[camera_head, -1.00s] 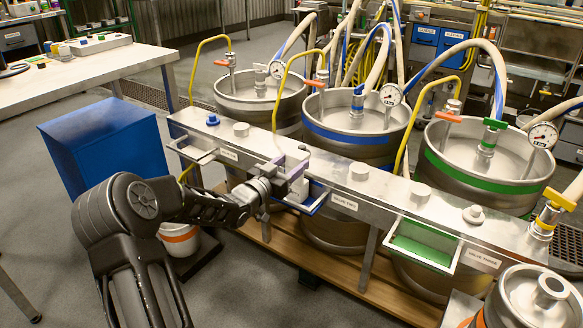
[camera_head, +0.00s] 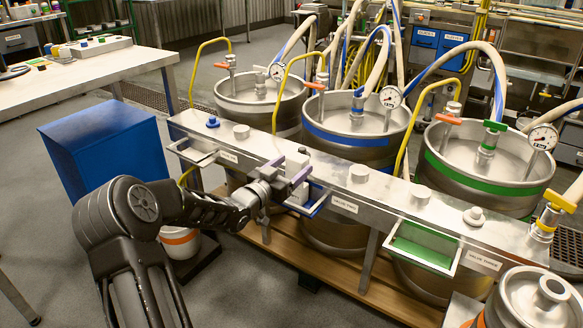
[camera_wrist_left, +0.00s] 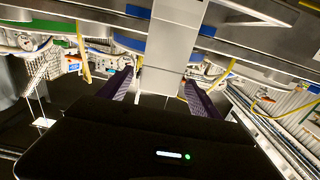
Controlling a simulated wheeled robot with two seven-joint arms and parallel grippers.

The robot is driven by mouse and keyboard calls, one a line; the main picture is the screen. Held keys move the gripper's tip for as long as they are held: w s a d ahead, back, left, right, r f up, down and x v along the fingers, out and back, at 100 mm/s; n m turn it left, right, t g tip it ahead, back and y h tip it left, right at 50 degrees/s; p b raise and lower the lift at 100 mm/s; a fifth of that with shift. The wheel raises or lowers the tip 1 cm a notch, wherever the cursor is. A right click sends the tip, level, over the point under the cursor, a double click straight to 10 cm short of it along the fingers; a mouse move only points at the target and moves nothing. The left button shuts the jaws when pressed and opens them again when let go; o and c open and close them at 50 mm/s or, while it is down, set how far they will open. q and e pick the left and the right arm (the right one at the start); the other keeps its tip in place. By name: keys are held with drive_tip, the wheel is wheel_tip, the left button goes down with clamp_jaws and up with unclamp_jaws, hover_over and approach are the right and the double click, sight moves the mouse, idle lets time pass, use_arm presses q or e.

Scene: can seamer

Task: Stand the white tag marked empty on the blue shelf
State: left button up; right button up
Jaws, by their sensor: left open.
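The white tag (camera_head: 299,194) stands at the blue shelf (camera_head: 318,204), the blue-lined tray on the front of the steel rail under the middle drum. It looks upright; its marking is not readable. My left gripper (camera_head: 290,176) is at the tag, with its purple fingers open. In the left wrist view, the white tag (camera_wrist_left: 174,35) rises ahead between the two spread fingers (camera_wrist_left: 158,92), with gaps beside it. The gripper hides part of the tag and shelf, so I cannot tell exactly how the tag's foot rests. My right gripper is not in view.
A green tray (camera_head: 425,243) hangs on the rail to the right, and another tray (camera_head: 195,153) to the left. Knobs line the rail top. Steel drums (camera_head: 355,125) with hoses stand behind. A blue box (camera_head: 105,150) stands left of the rail.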

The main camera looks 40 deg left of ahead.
use_arm(q)
drive_tip(key=s+p, duration=0.2)
drive_tip(key=s, duration=1)
drive_tip(key=shift+d, duration=0.15)
drive_tip(key=shift+r, duration=0.1)
